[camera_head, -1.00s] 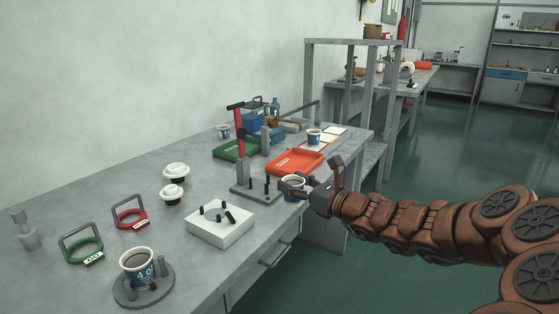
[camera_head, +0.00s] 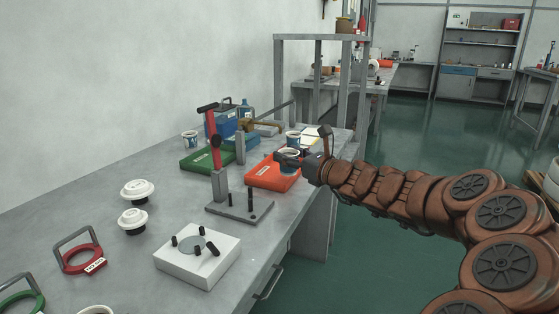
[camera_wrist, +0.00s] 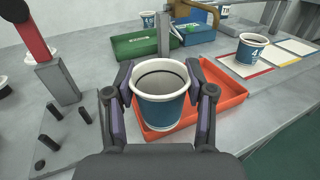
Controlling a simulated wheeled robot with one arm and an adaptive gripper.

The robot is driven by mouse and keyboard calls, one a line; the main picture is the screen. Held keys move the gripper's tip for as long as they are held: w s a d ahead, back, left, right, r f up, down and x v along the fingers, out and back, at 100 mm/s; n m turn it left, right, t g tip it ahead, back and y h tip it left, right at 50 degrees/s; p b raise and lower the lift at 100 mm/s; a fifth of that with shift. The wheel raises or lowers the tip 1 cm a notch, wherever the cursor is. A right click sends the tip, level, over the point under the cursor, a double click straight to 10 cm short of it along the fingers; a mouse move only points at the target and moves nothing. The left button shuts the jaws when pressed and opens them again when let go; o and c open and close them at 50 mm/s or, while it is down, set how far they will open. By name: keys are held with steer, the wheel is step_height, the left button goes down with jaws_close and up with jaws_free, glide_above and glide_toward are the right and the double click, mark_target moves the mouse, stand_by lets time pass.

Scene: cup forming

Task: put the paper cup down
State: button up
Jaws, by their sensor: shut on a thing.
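The paper cup (camera_wrist: 160,99) is white-rimmed with a blue band and a dark line inside. My gripper (camera_wrist: 160,92) is shut on it, one finger on each side, and holds it upright. In the wrist view the cup appears over the orange-red tray (camera_wrist: 234,92). In the head view the cup (camera_head: 289,161) and my gripper (camera_head: 297,160) are at the tray's (camera_head: 262,181) far right part. The cup's base is hard to make out, so I cannot tell whether it touches the tray floor.
A green tray (camera_head: 193,164) lies left of the orange-red tray. A red-handled press (camera_head: 215,150) stands in front of it. Another cup (camera_wrist: 250,48) stands on a marked card behind. A white block with black pegs (camera_head: 175,259) sits nearer on the bench.

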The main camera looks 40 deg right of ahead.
steer(key=w, duration=0.2)
steer(key=w+d, duration=0.1)
steer(key=w, duration=0.1)
steer(key=w+d+f+b, duration=0.1)
steer(key=w, duration=0.1)
steer(key=shift+w+d, duration=0.25)
steer(key=shift+w, duration=0.15)
steer(key=shift+w+d, duration=0.25)
steer(key=shift+w, duration=0.55)
steer(key=shift+f+b, duration=1)
steer(key=shift+f, duration=0.7)
steer(key=shift+f, duration=0.1)
steer(key=o, duration=0.8)
steer(key=shift+r, duration=0.2)
steer(key=s, duration=0.4)
steer(key=s+d+p, duration=0.1)
steer(key=s, duration=0.3)
steer(key=s+p, duration=0.1)
steer(key=s, duration=0.3)
steer(key=shift+d, duration=0.35)
